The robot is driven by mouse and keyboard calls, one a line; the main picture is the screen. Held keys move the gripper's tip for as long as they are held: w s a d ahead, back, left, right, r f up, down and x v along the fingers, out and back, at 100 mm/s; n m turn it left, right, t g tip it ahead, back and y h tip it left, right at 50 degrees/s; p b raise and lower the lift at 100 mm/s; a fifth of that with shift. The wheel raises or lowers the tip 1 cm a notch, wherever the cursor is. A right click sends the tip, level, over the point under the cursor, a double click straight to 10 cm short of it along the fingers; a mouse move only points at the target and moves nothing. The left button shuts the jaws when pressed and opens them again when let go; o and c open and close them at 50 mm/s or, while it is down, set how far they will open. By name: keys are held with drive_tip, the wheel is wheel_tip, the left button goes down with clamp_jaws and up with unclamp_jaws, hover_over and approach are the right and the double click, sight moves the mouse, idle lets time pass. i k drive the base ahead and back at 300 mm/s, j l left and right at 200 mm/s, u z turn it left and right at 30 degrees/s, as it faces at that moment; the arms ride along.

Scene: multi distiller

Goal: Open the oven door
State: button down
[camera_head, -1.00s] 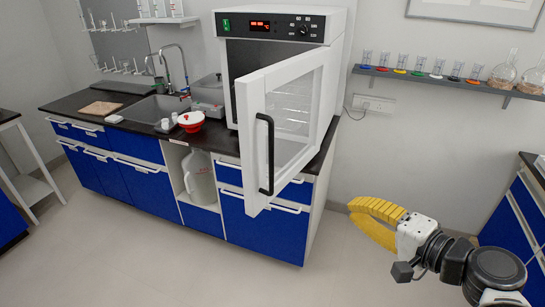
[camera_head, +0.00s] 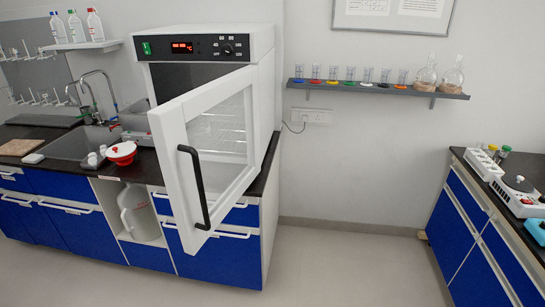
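The white oven (camera_head: 267,75) stands on the dark counter at the left of the head view. Its control panel with a lit red display (camera_head: 182,47) is at the top. The oven door (camera_head: 178,150), with a white frame and a glass pane, stands ajar. Its hinge side is at the right and its free edge at the left is swung out toward me, past the counter's front. The black vertical handle (camera_head: 197,188) is on the door's outer face, near the free edge. A wire rack shows through the glass. My gripper is not in the head view.
A red and white bowl (camera_head: 121,153) and the sink (camera_head: 75,144) are left of the oven. A wall shelf (camera_head: 375,89) with glassware is right of it. A second bench (camera_head: 457,218) stands at the far right. The floor (camera_head: 345,268) between the benches is clear.

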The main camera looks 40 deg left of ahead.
sight(207, 141)
drive_tip(key=j+z, duration=0.5)
drive_tip(key=k+j+z, duration=0.2)
drive_tip(key=z, duration=0.3)
drive_tip(key=k+j+z, duration=0.2)
drive_tip(key=j+z, duration=0.25)
drive_tip(key=k+j+z, duration=0.25)
drive_tip(key=z, duration=0.25)
drive_tip(key=k+j+z, duration=0.4)
drive_tip(key=k, duration=0.5)
drive_tip(key=k+z, duration=0.4)
drive_tip(key=k, duration=0.5)
drive_tip(key=k+j+u, duration=0.15)
drive_tip(key=k, duration=0.35)
drive_tip(key=k+u, duration=0.1)
drive_tip(key=k, duration=0.4)
drive_tip(key=k+j+u, duration=0.15)
drive_tip(key=k, duration=0.35)
drive_tip(key=j, duration=0.1)
